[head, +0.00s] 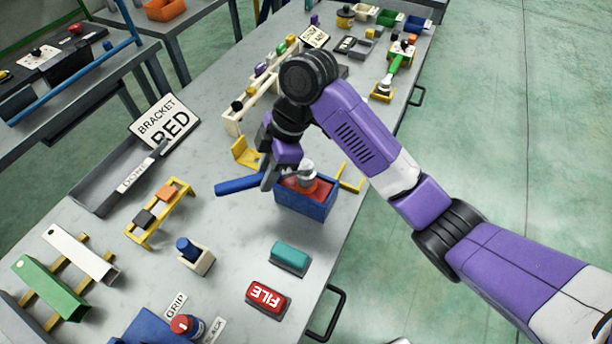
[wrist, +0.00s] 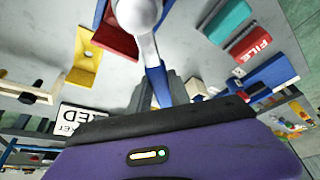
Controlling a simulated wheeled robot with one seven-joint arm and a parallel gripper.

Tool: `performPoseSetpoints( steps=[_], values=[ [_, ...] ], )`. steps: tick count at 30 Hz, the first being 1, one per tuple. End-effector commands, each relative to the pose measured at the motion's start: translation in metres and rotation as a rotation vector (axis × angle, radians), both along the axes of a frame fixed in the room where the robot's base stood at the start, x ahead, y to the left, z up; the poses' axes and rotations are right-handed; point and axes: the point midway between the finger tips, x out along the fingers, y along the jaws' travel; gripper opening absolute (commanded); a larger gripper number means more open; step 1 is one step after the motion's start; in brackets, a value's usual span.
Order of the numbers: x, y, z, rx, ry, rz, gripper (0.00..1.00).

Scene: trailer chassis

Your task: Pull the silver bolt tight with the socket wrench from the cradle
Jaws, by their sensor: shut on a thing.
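The socket wrench has a blue handle (head: 237,185) and a silver head (head: 304,173). My gripper (head: 268,179) is shut on the handle near the head. In the wrist view the handle (wrist: 158,88) runs between the grey fingers up to the silver head (wrist: 140,14). The head sits over the red top of a blue block (head: 303,208), and the wrench lies roughly level. The silver bolt cannot be made out apart from the head, which covers that spot. An empty yellow holder (head: 245,153), possibly the cradle, stands just behind the handle.
A yellow bent bar (head: 350,179) stands right of the block. A teal block (head: 289,257) and a red FILE block (head: 268,296) lie in front. A blue-topped peg holder (head: 194,254) and a yellow rack (head: 160,212) stand left. Bare table lies between them.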

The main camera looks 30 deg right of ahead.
Motion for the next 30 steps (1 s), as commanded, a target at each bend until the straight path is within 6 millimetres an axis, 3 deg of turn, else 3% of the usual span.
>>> performPoseSetpoints(
  steps=[18,30],
  values=[
    [0.000,0.000,0.035,0.000,-0.002,0.000,0.00],
    [0.000,0.000,0.037,0.000,-0.001,0.001,0.00]
  ],
)
